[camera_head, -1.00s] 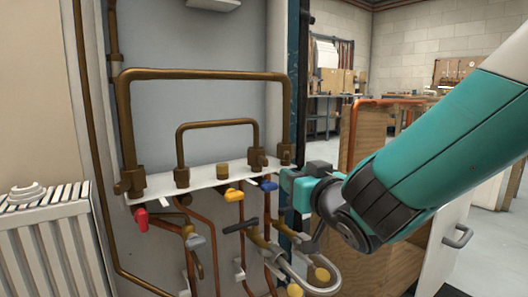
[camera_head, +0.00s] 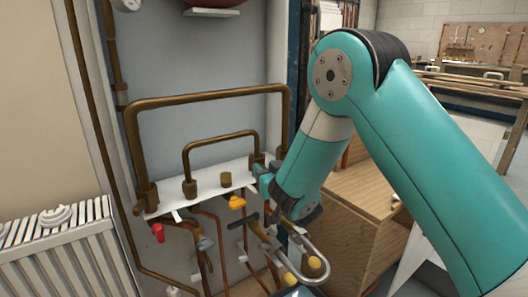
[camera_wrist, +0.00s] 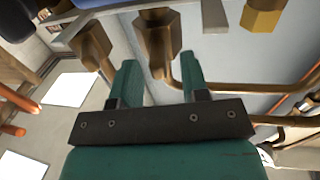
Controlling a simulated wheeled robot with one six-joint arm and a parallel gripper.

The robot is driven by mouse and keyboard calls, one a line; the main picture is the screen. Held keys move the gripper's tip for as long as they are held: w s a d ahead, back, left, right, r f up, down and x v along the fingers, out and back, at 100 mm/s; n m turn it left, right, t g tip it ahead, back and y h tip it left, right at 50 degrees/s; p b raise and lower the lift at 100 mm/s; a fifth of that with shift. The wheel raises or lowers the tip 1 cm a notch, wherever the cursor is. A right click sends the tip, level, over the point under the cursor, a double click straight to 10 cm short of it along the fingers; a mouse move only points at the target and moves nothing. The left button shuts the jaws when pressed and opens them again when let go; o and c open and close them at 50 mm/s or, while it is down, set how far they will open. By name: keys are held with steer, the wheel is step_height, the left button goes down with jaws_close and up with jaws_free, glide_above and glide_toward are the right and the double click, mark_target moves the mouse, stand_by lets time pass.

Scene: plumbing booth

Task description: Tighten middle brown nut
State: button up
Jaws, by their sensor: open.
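The middle brown nut (camera_head: 226,179) is a short brass hex nut with no pipe rising from it, on the white shelf plate (camera_head: 208,192). A similar short brass nut (camera_wrist: 262,14) shows at the top of the wrist view. My gripper (camera_head: 262,182) is at the right end of the plate, right of the middle nut and close to the small arch's right fitting (camera_head: 257,163). In the wrist view my gripper (camera_wrist: 158,65) has its two teal fingers apart and nothing clamped. A piped brass fitting (camera_wrist: 157,42) lies in line with the gap between them.
A small brown pipe arch (camera_head: 218,140) and a larger one (camera_head: 205,98) rise above the plate. Yellow (camera_head: 237,202) and red (camera_head: 158,232) valve handles hang below. A white radiator (camera_head: 58,250) stands left, a wooden cabinet (camera_head: 345,225) right.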

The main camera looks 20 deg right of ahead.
steer(key=shift+w+a+p, duration=0.1)
steer(key=shift+w+p, duration=0.85)
steer(key=shift+w, duration=0.05)
steer(key=c, duration=0.6)
steer(key=shift+c, duration=0.2)
